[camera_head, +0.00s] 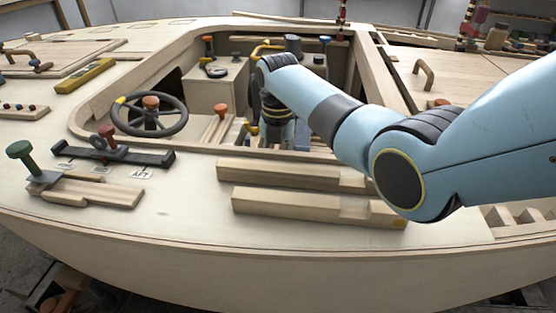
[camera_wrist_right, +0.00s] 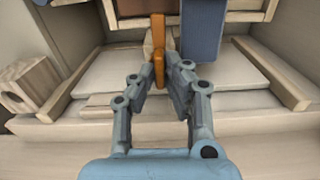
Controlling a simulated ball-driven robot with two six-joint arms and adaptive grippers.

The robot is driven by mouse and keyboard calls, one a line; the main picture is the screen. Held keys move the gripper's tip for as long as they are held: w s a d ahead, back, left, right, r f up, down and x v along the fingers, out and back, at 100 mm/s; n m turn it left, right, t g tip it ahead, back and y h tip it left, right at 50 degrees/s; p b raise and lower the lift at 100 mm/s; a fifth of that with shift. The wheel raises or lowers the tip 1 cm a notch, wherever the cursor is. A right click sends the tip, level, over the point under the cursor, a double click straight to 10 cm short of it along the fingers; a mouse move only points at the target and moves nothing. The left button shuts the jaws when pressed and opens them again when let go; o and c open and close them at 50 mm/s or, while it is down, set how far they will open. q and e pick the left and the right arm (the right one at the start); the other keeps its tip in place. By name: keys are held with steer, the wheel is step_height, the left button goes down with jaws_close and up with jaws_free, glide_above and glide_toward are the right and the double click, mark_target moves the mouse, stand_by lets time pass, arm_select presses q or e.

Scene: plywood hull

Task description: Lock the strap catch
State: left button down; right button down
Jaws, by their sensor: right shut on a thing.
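In the right wrist view, an upright orange lever-like piece (camera_wrist_right: 159,50) stands between the fingertips of my right gripper (camera_wrist_right: 160,82). The fingers are shut on it near its lower end. I cannot tell for sure whether it is the strap catch; no strap is clear. In the head view, my right arm reaches in from the right and down into the cockpit opening. Its wrist and forearm hide the gripper's fingertips and the orange piece there. My left gripper is in neither view.
A blue block (camera_wrist_right: 203,30) hangs close to the right of the orange piece. The cockpit has a dark steering wheel (camera_head: 150,115) at left and a yellow handle (camera_head: 266,47) at the back. Two notched timber lengths (camera_head: 290,205) lie on the near deck below my arm.

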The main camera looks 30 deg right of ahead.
steer(key=m+p, duration=0.3)
steer(key=shift+r, duration=0.2)
steer(key=m+p, duration=0.2)
steer(key=m, duration=0.3)
steer(key=shift+w+f, duration=0.1)
steer(key=shift+w, duration=0.05)
steer(key=m+p, duration=0.1)
steer(key=m, duration=0.3)
steer(key=shift+w, duration=0.1)
steer(key=m, duration=0.5)
steer(key=shift+w+f+p, duration=0.1)
steer(key=shift+p, duration=0.2)
steer(key=shift+m, duration=0.4)
steer(key=c, duration=1.4)
jaws_free()
